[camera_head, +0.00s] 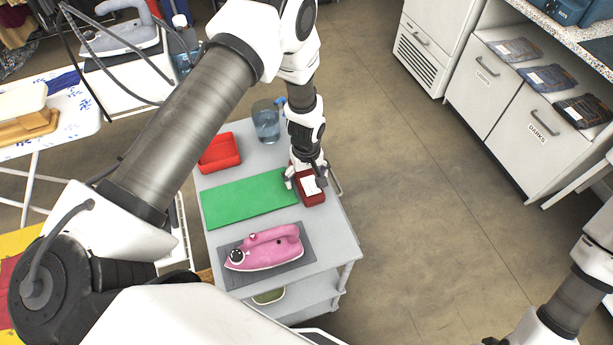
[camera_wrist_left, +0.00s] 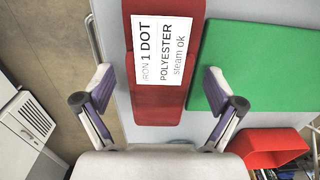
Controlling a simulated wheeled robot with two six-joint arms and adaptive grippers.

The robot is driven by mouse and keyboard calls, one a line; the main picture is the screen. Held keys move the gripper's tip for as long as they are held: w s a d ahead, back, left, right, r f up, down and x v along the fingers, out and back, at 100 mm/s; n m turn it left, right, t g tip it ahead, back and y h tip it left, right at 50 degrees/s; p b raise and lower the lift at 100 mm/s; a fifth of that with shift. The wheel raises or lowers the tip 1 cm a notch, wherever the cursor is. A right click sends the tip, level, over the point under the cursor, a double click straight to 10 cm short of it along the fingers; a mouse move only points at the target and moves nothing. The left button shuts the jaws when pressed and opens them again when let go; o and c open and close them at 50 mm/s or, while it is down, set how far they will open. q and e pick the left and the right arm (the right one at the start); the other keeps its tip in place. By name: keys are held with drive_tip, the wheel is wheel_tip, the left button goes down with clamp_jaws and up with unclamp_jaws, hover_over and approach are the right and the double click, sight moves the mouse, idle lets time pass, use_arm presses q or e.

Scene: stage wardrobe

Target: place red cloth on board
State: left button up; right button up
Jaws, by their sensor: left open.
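The dark red folded cloth (camera_head: 313,199) lies at the right edge of a grey cart, with a white label on it. In the left wrist view the cloth (camera_wrist_left: 172,104) shows its label (camera_wrist_left: 167,50), reading iron 1 dot, polyester, steam ok. My left gripper (camera_head: 306,180) is over the cloth. In the wrist view its open fingers (camera_wrist_left: 160,92) stand on either side of the cloth, with gaps showing. An ironing board (camera_head: 75,118) with a white and blue cover stands at the far left. My right arm shows at the lower right; its gripper is out of frame.
On the cart top (camera_head: 330,235) are a green mat (camera_head: 245,199), a red tray (camera_head: 220,153), a pink iron (camera_head: 265,248) on a grey pad and a clear water container (camera_head: 266,122). White cabinets (camera_head: 500,100) stand at right. The floor between is clear.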

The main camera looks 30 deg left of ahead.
use_arm(q)
drive_tip(key=shift+w+f, duration=0.1)
drive_tip(key=shift+w, duration=0.05)
drive_tip(key=shift+c, duration=1.3)
drive_tip(key=c, duration=1)
